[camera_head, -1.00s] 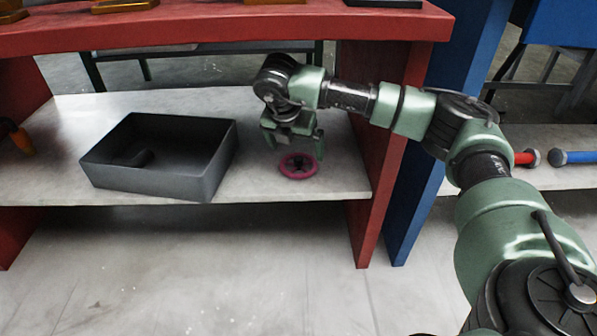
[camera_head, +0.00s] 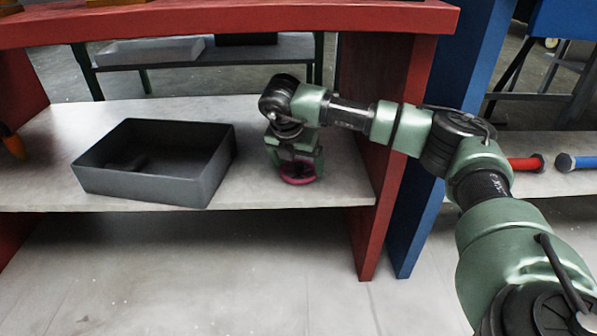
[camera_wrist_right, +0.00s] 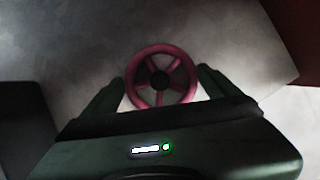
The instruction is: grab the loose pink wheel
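The pink wheel (camera_head: 299,179) lies flat on the grey lower shelf, to the right of the dark grey bin. In the right wrist view the wheel (camera_wrist_right: 161,76) shows its ring, spokes and dark hub. My right gripper (camera_head: 297,172) points down over the wheel and partly hides it in the head view. In the right wrist view its two fingers (camera_wrist_right: 160,80) stand apart, one on each side of the wheel, with small gaps between them and the rim. My left gripper is not in view.
The dark grey bin (camera_head: 190,183) stands left of the gripper, with a dark object inside. A red side panel (camera_head: 372,195) closes the shelf on the right. The red tabletop (camera_head: 230,22) runs above. The shelf's front edge is close by.

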